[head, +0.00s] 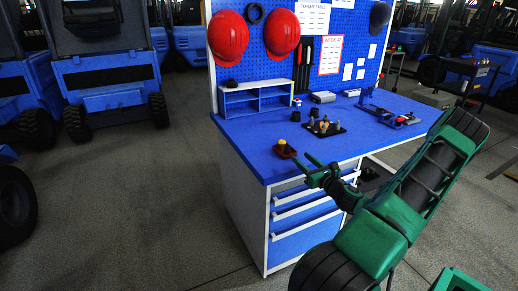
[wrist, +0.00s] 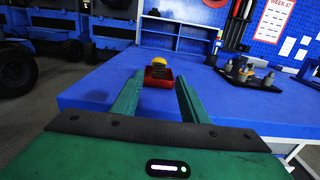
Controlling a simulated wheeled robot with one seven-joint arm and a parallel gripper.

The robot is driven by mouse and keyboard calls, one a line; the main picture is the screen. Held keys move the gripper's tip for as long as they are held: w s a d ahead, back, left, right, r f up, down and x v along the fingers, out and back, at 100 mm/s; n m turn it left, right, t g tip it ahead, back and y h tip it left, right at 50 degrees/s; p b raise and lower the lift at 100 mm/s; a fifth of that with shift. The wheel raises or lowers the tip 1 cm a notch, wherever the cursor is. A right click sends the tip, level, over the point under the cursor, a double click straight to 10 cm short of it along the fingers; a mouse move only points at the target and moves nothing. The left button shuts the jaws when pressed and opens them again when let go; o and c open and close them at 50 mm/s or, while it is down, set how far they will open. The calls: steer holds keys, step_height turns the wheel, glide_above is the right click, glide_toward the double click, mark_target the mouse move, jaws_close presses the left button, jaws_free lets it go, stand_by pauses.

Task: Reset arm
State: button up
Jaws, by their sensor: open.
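My green arm reaches in from the right in the head view. My gripper (head: 318,170) is at the front edge of the blue workbench (head: 243,141), its two green fingers apart with nothing between them. In the wrist view my gripper (wrist: 160,100) points across the bench top. A small red tray (head: 284,150) with a yellow-topped dark piece in it sits on the bench just beyond the fingertips. In the wrist view the red tray (wrist: 150,79) and the yellow-topped piece (wrist: 159,66) appear between and beyond the fingers, apart from them.
A dark plate with several upright pegs (head: 326,127) stands further back on the bench. A small shelf (head: 256,97) stands against the blue pegboard with red helmets (head: 228,36). A dark fixture (head: 366,97) is at the back right. Drawers (head: 300,215) lie below. Open floor lies left.

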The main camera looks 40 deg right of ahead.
steer(key=w+a+n+y, duration=0.1)
steer(key=a+n, duration=0.1)
steer(key=w+a+n+y, duration=0.2)
steer(key=a, duration=0.1)
steer(key=w+a+n+y, duration=0.1)
steer(key=a+n, duration=0.1)
steer(key=a, duration=0.1)
steer(key=shift+w+a+r+g+y, duration=0.25)
steer(key=shift+w+g+y, duration=0.05)
steer(key=shift+w, duration=0.05)
steer(key=w+a+n+g+y, duration=0.2)
steer(key=a+n+g+y, duration=0.5)
steer(key=a+n, duration=1.15)
steer(key=s+a+r+n+g+h, duration=0.25)
steer(key=s+a+n+g, duration=0.3)
steer(key=a, duration=0.45)
steer(key=s+a+r+n+h, duration=0.4)
steer(key=s+r+n+h, duration=0.1)
steer(key=s+r+n, duration=0.5)
steer(key=s+d+m+g, duration=0.2)
steer(key=s+d+m, duration=0.1)
steer(key=s+d, duration=0.3)
steer(key=s+d+m+g, duration=0.2)
steer(key=s+d+m, duration=0.2)
steer(key=s, duration=0.6)
steer(key=shift+s+d+f+m, duration=0.15)
steer(key=shift+d+f+m, duration=0.15)
steer(key=shift+d, duration=0.6)
steer(key=shift+y, duration=0.25)
